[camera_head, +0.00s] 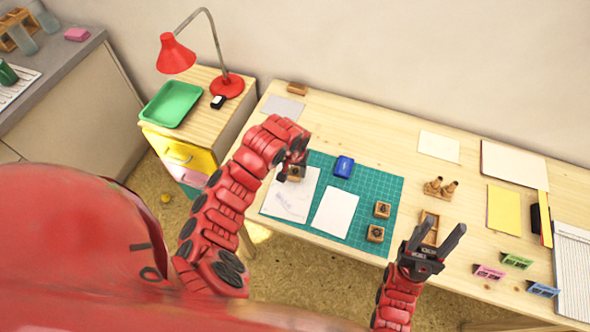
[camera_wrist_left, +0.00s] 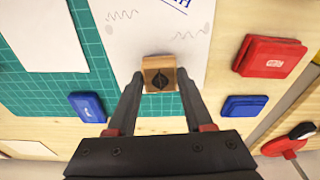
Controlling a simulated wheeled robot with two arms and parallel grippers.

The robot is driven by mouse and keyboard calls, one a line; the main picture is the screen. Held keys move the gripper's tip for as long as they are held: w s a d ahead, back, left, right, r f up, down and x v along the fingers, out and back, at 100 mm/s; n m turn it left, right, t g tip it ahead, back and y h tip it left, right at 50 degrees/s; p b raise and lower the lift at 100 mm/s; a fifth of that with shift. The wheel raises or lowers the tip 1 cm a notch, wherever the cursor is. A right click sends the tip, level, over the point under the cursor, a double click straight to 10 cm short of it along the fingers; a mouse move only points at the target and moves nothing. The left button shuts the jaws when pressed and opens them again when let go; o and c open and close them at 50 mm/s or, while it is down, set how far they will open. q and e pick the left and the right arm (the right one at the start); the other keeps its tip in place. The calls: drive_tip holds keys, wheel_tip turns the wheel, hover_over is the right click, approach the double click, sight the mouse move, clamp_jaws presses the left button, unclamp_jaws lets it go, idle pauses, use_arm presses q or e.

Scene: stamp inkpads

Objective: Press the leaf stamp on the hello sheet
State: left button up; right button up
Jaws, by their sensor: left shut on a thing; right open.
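My left gripper (camera_head: 292,165) is shut on a small wooden stamp (camera_wrist_left: 160,78), with a dark leaf-like mark on its top. The stamp also shows in the head view (camera_head: 296,173). I cannot tell whether the stamp touches the paper. The sheet lies on the left of the green mat in the head view (camera_head: 289,200). My right gripper (camera_head: 437,240) is open and empty near the table's front.
A blue inkpad (camera_head: 343,166) lies on the green mat (camera_head: 375,190), beside a blank sheet (camera_head: 334,211). Two wooden stamps (camera_head: 382,209) stand at its right. A red inkpad (camera_wrist_left: 270,55) and another blue one (camera_wrist_left: 243,107) lie right of the sheet in the left wrist view.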

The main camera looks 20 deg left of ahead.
use_arm(q)
drive_tip(key=shift+r, duration=0.1)
drive_tip(key=shift+r+p, duration=1.9)
drive_tip(key=shift+r, duration=0.9)
